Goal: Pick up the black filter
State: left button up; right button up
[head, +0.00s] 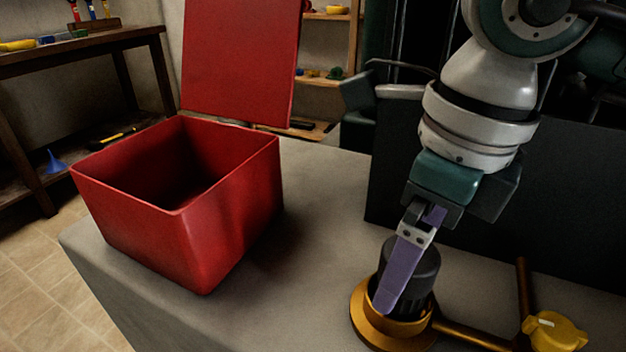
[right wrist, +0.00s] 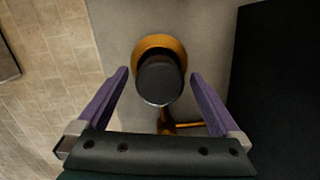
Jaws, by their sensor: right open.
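The black filter (head: 425,271) is a dark cylinder standing upright in a round brass-coloured holder (head: 366,325) on the grey work surface. My right gripper (head: 392,305) points down at it, with one purple finger in front of the filter in the head view. In the right wrist view the filter (right wrist: 160,80) lies between and slightly beyond the two open purple fingers of the right gripper (right wrist: 158,75), with a gap on each side. The filter's lower part is hidden by the holder and the finger. My left gripper is not in view.
An open red box (head: 215,235) with its lid (head: 240,60) raised stands on the left of the surface. A brass pipe (head: 470,337) runs from the holder to a yellow knob (head: 553,332). A dark panel (head: 560,190) stands behind. Grey surface between box and holder is clear.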

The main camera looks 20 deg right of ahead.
jog(key=c, duration=0.9)
jog(key=shift+r, duration=0.1)
jog(key=c, duration=0.6)
